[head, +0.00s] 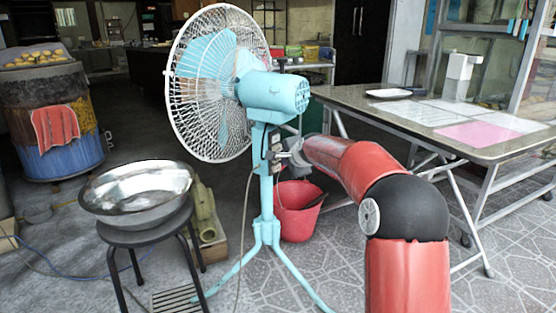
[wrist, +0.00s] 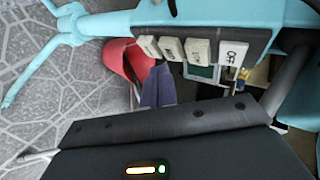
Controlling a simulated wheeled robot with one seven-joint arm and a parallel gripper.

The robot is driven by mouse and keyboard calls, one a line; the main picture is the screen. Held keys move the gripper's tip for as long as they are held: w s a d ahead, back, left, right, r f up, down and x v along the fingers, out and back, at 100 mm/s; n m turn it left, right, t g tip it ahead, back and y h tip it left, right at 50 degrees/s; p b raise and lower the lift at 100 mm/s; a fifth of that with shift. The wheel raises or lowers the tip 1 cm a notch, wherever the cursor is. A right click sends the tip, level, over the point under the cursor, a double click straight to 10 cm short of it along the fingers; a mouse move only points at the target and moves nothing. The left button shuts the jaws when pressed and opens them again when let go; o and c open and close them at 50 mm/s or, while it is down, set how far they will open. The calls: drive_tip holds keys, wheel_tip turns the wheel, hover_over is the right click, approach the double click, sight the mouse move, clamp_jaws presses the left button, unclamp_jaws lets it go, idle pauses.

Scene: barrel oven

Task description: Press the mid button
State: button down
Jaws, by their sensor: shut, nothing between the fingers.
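The turquoise fan (head: 288,92) stands in the middle of the head view. The wrist view shows its row of white buttons (wrist: 197,51) sideways on the turquoise housing (wrist: 210,17). The rightmost button (wrist: 234,57) reads OFF. The labels on the three others are too small to read for sure. The middle one of those three (wrist: 171,49) is second from the left. My gripper (wrist: 158,68) is shut and empty, its tip below this button in the picture. Contact cannot be told. In the head view my gripper (head: 276,155) is beside the fan's post, partly hidden.
A red bucket (head: 297,222) stands behind the fan's post. A steel bowl (head: 140,190) sits on a dark stool (head: 146,238) at the left. A table (head: 350,100) stands at the right behind my arm.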

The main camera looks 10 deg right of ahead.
drive_tip(key=shift+w+a+r, duration=0.1)
drive_tip(key=shift+a, duration=0.05)
idle(0.5)
drive_tip(key=shift+w+a+p, duration=0.15)
drive_tip(key=shift+w+p, duration=0.05)
drive_tip(key=shift+p, duration=0.25)
drive_tip(key=shift+w+a+p, duration=0.25)
drive_tip(key=shift+a+p, duration=0.05)
drive_tip(key=shift+p, duration=0.1)
idle(0.5)
drive_tip(key=shift+s+d+b, duration=0.55)
drive_tip(key=shift+d+b, duration=0.05)
drive_tip(key=shift+b, duration=0.15)
